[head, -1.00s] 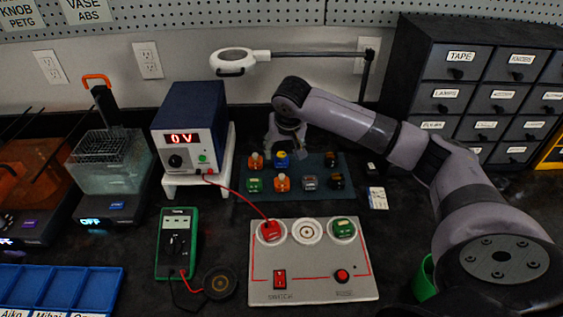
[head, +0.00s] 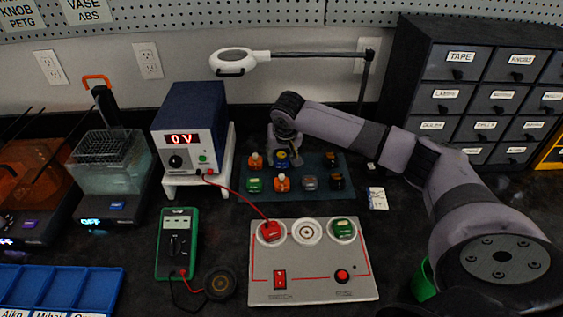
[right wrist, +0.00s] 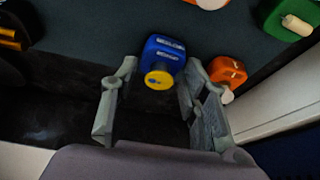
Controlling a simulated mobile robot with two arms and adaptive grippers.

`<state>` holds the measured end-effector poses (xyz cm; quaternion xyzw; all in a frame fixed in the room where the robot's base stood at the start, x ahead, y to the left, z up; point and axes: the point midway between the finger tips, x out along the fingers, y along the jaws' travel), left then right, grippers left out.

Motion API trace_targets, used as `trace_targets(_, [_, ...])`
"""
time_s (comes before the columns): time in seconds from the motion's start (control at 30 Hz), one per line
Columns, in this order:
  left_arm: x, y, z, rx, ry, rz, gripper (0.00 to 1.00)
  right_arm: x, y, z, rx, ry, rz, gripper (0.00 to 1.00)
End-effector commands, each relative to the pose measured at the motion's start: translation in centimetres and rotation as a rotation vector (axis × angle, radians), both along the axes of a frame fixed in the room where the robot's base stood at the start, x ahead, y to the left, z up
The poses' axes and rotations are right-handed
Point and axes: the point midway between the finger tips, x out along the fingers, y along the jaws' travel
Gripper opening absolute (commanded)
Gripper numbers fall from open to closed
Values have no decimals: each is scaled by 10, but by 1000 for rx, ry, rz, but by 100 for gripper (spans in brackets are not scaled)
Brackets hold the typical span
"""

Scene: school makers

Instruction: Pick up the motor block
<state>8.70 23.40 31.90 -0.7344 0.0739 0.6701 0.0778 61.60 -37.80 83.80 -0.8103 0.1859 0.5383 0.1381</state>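In the head view the blue block (head: 281,160) sits in the back row on the dark mat (head: 297,198). My right gripper (head: 284,155) is above and around it, partly covering it. In the right wrist view my right gripper (right wrist: 158,78) is open, one finger on each side of the blue block's near end. I see no clear contact. My left gripper is not in view.
Orange blocks (head: 255,161) (head: 281,182) stand close to the blue one; one is just beside the right finger in the wrist view. A green block (head: 253,185), a grey block (head: 309,182) and dark blocks (head: 336,181) share the mat. A power supply (head: 188,130) stands left, a switch board (head: 312,275) in front.

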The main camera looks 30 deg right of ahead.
Motion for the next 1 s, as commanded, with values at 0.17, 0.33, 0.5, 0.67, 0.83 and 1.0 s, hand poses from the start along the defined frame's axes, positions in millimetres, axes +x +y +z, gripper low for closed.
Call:
trace_targets(0.17, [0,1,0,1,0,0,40,0,0,0,0,0,0,27])
trace_targets(0.33, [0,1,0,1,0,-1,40,0,0,0,0,0,0,16])
trace_targets(0.5, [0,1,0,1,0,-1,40,0,0,0,0,0,0,7])
trace_targets(0.67, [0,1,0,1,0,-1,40,0,0,0,0,0,0,6])
trace_targets(0.83, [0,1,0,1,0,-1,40,0,0,6,1,-1,-1,6])
trace_targets(1.0, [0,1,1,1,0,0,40,1,0,27,-1,-4,-1,6])
